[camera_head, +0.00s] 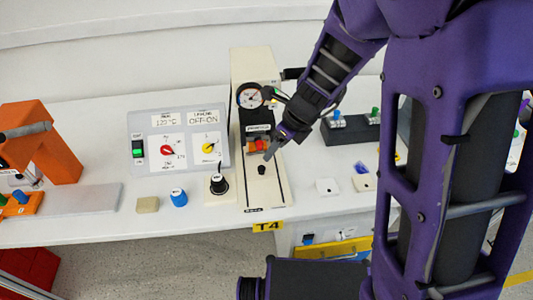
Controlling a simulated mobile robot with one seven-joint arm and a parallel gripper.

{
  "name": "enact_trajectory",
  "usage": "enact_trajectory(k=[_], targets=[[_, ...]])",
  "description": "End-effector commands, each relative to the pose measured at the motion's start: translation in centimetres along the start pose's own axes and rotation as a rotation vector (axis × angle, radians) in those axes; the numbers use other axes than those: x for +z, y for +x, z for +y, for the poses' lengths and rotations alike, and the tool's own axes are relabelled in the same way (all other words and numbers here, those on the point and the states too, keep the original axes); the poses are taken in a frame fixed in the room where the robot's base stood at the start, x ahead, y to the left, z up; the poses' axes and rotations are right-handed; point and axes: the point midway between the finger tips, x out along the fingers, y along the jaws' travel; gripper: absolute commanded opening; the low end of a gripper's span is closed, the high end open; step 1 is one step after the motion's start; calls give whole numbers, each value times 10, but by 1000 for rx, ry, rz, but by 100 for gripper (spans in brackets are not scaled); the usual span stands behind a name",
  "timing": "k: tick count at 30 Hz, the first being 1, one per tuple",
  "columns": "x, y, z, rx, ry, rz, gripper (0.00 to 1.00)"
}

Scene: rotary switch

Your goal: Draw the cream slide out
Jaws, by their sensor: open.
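The cream slide (263,192) is a flat pale strip with a small black knob (262,170) on top. It lies in a dark-edged track at the front of a tall cream machine (254,62) with a round gauge. My purple and black arm reaches in from the upper right. My gripper (268,155) points down-left, with its tip just above and behind the knob. It is open and holds nothing that I can see. Any contact with the knob cannot be told. An orange and red part (257,145) sits beside the tip, partly covered by my gripper.
A grey control box (176,141) with red and yellow knobs stands left of the machine. A black rotary knob (218,184), a blue knob (179,197) and a beige block (148,205) lie in front. White pads (327,186) lie at right. The table's front edge is close.

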Motion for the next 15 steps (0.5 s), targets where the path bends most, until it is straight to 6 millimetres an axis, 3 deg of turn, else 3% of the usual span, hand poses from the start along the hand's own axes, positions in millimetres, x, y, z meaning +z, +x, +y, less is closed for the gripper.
enact_trajectory(k=[15], targets=[[-2,96,-1,-3,4,0,59]])
